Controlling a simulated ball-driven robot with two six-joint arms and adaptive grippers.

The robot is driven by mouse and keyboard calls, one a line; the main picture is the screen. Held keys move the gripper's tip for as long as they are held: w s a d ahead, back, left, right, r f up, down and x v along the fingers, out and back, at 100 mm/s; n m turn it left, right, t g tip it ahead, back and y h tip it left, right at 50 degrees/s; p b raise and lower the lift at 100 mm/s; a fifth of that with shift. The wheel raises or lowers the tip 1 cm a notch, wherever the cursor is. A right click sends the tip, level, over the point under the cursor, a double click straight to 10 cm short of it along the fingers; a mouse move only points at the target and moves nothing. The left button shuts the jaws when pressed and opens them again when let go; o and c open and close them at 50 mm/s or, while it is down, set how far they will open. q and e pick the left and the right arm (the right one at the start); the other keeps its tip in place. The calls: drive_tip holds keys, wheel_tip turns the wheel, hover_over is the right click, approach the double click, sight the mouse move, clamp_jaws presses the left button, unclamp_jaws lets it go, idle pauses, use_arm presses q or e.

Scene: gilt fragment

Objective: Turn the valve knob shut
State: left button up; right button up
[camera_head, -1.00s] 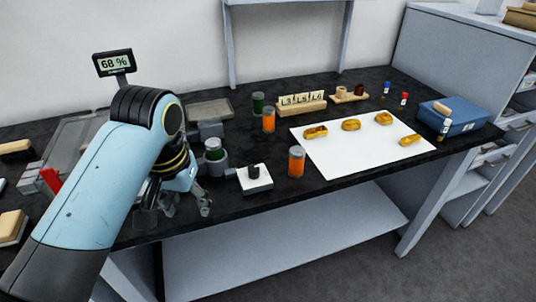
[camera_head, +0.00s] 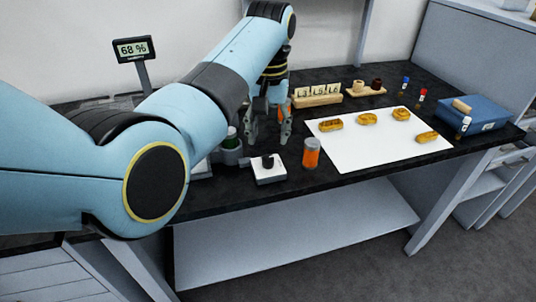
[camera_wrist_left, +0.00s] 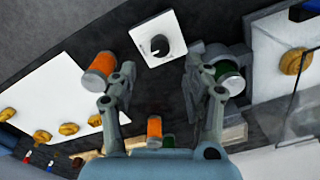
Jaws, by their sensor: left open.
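The valve knob (camera_head: 268,161) is a small black dial on a square white block near the bench's front edge. In the left wrist view the knob (camera_wrist_left: 159,45) has a pale mark on it and sits ahead of the fingertips, near the middle. My left gripper (camera_head: 268,137) points down, with its fingers spread and nothing held. It appears behind and above the knob in the head view, apart from it. In the wrist view my left gripper (camera_wrist_left: 161,66) shows a finger on either side. My right gripper is out of view.
An orange jar (camera_head: 311,154) stands just right of the block. A white sheet (camera_head: 375,148) with several gilt pieces lies to the right. A display (camera_head: 134,48) reads 68 %.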

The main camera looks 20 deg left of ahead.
sight(268, 157)
use_arm(q)
wheel_tip(268, 157, down, 7)
idle(0.3)
drive_tip(key=shift+c, duration=0.3)
clamp_jaws()
